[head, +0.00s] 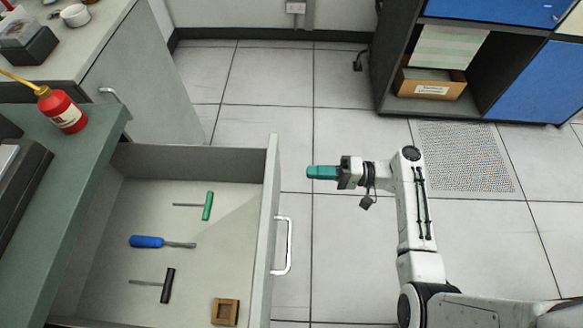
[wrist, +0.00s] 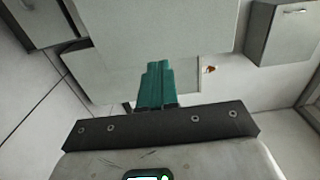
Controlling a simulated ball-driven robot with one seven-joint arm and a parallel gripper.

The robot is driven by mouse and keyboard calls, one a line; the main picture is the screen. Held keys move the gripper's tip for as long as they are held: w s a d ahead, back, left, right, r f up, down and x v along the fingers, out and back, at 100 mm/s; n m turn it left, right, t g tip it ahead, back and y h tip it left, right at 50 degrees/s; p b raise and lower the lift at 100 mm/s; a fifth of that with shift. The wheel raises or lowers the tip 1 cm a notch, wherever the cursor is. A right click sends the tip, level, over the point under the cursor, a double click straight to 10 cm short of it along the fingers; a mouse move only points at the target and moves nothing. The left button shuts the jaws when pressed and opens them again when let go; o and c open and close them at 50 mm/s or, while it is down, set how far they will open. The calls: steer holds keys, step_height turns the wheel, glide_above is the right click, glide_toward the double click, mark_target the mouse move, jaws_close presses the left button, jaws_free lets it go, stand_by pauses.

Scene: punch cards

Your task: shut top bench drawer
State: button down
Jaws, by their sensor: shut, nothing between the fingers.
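The top bench drawer (head: 275,190) is pulled out wide from under the green benchtop (head: 60,200) in the head view. Its front panel carries a silver bar handle (head: 287,246) on the outer side. My gripper (head: 310,172), with green fingers, is shut and empty. In the picture it is right of the drawer front, above and to the right of the handle, with a gap between. In the wrist view the shut green fingers (wrist: 155,72) point at a pale grey surface, which I cannot name for sure.
Inside the drawer lie a green T-handle tool (head: 207,206), a blue screwdriver (head: 150,242), a black T-handle tool (head: 167,287) and a wooden block (head: 225,312). A red bottle (head: 62,110) stands on the bench edge. A dark shelf unit (head: 390,60) stands at the back right. Tiled floor is clear between.

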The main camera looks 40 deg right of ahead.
steer(key=x, duration=0.6)
steer(key=shift+w+a, duration=0.2)
steer(key=shift+a, duration=0.1)
steer(key=b+x, duration=1.3)
steer(key=x, duration=2.2)
steer(key=shift+w+a+f, duration=0.1)
steer(key=shift+w+a, duration=0.1)
steer(key=shift+a, duration=0.1)
steer(key=shift+w+a+b, duration=0.3)
steer(key=shift+w+b, duration=0.05)
steer(key=shift+b, duration=0.1)
steer(key=shift+r, duration=0.25)
steer(key=shift+w+a+r, duration=0.1)
steer(key=shift+r, duration=0.05)
